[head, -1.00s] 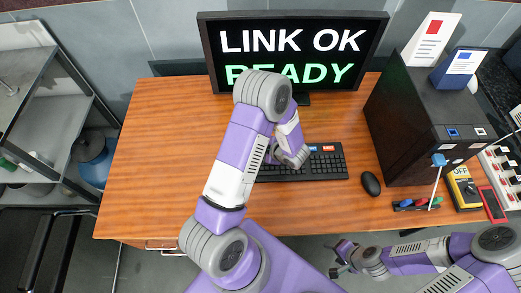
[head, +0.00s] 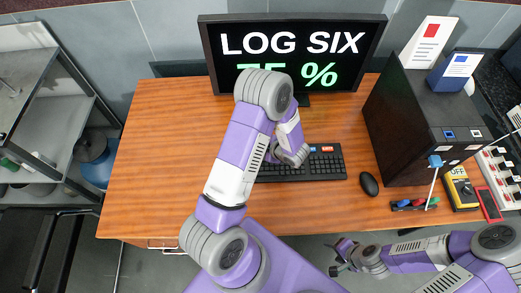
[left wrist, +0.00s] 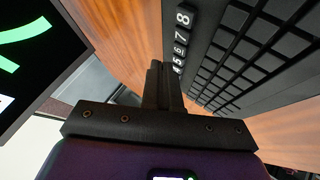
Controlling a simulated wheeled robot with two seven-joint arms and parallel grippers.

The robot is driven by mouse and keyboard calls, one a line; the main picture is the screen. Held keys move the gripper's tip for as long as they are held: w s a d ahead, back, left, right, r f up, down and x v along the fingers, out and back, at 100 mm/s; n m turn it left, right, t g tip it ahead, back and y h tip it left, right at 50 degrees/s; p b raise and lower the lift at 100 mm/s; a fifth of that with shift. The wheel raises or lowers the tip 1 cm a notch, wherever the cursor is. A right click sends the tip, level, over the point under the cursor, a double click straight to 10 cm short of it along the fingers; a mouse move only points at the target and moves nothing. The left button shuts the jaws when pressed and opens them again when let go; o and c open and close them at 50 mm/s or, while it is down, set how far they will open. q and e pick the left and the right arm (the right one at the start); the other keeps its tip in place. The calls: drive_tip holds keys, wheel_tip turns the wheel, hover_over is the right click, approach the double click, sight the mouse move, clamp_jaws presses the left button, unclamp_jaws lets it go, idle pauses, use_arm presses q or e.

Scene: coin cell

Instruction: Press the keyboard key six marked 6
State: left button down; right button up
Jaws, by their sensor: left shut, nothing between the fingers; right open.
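The black keyboard (head: 325,166) lies on the wooden desk below the monitor, its left part hidden by my left arm. In the left wrist view a row of number keys (left wrist: 183,17) shows 8, 7, 6 and 5; the key six (left wrist: 180,50) is small and seen at a slant. My left gripper (left wrist: 158,72) is shut and empty, its tips close beside the 6 and 5 keys; I cannot tell whether they touch. The monitor (head: 292,47) reads "LOG SIX" and a partly hidden "75 %". My right gripper (head: 339,256) is open and empty, off the desk's front edge.
A mouse (head: 369,184) lies right of the keyboard. A black box (head: 410,125), pens in a tray (head: 412,204) and a yellow meter (head: 461,188) are on the right. The desk's left half (head: 160,150) is clear.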

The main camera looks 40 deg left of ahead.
use_arm(q)
drive_tip(key=shift+r+p, duration=1.9)
drive_tip(key=shift+r, duration=0.4)
